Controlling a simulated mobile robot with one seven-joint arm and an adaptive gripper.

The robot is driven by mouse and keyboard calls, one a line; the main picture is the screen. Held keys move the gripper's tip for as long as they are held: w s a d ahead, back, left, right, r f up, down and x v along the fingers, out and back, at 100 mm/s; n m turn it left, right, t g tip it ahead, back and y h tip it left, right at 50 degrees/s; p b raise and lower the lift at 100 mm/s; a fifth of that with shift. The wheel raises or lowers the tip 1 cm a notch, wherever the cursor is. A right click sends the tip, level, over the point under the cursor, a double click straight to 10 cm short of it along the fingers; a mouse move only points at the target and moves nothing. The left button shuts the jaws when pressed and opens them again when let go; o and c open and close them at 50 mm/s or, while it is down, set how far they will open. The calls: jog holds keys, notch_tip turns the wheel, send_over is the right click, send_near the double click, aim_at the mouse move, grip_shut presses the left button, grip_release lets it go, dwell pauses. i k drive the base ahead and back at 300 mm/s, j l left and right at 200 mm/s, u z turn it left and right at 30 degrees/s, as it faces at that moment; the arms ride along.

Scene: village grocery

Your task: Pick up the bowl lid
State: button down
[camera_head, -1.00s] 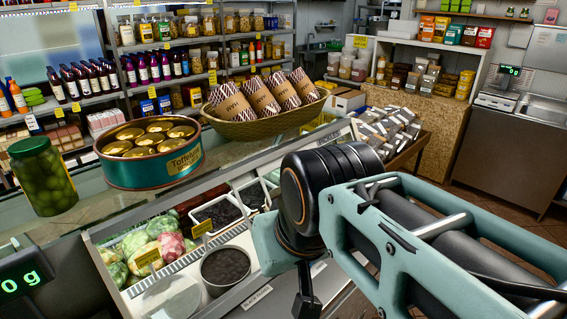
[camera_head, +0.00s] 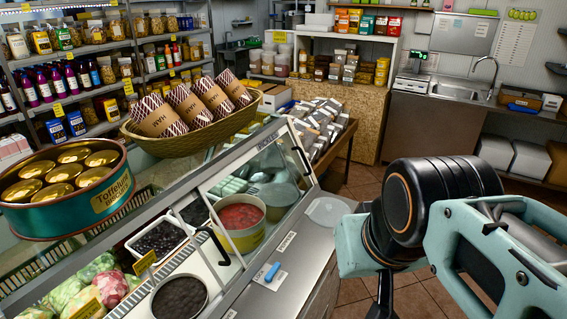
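A round, translucent pale lid (camera_head: 328,211) lies flat on the steel work surface at the right end of the glass counter, and I take it for the bowl lid. A bowl with red contents (camera_head: 240,222) stands inside the counter to its left, and a pale round cover (camera_head: 277,197) shows behind that bowl. My arm's wrist is to the right of the lid. A dark part of my gripper (camera_head: 385,296) hangs below the wrist, apart from the lid. Its fingertips cannot be made out, and nothing held in it is visible.
A bowl of dark contents (camera_head: 180,298) stands at the lower left. The tilted glass panel (camera_head: 238,172) borders the bowls. A woven basket (camera_head: 196,140) and a teal tin (camera_head: 50,210) stand on top.

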aim_at(327, 211)
jog(key=z, duration=0.2)
jog(key=u, duration=1.5)
jog(key=i+l+u, duration=0.1)
jog(key=l+u, duration=0.25)
jog(key=l, duration=0.7)
jog(key=l+u, duration=0.3)
jog(key=l, duration=0.7)
